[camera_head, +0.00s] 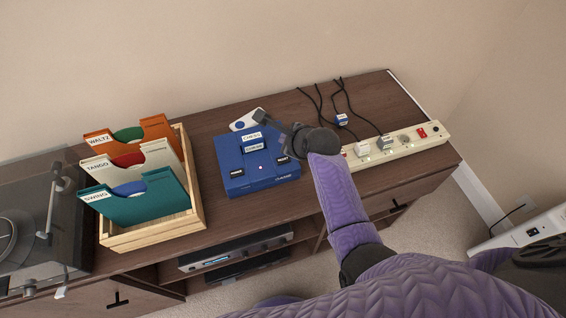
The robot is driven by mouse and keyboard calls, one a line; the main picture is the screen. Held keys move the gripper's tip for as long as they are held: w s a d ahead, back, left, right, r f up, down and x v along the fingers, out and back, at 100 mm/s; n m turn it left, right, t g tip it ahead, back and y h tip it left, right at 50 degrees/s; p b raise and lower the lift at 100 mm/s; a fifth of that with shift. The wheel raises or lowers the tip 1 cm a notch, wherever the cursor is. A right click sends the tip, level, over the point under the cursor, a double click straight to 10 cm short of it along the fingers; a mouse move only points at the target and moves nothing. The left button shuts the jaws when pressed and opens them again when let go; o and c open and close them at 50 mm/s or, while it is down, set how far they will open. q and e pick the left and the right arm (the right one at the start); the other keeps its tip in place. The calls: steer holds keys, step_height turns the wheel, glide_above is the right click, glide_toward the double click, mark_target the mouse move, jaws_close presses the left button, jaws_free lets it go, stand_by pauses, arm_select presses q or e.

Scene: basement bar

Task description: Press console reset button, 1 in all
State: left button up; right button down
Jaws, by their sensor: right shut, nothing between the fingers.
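The blue console (262,181) sits on the dark wooden cabinet. A dark labelled button, apparently the reset button (283,160), is on the right of its top, and another dark button (237,171) is on the left. Their labels are too small to read surely. A cartridge with white labels (252,141) stands in the console's upper middle. My right gripper (267,121) is shut and empty, above the console's back right corner, apart from the reset button in the picture. Its height above the console is hard to judge. My left gripper is not in view.
A wooden crate (152,238) of labelled record sleeves stands left of the console, with a turntable (22,225) beyond it. A white controller-like thing (244,124) lies behind the console. A power strip (434,134) with plugs and black cables lies to the right, partly behind my right arm.

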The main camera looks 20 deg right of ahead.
mark_target(286, 162)
step_height(286, 162, down, 5)
steer(key=b, duration=0.4)
steer(key=shift+f, duration=0.45)
steer(key=shift+r, duration=0.1)
stand_by(1.2)
steer(key=shift+f, duration=0.45)
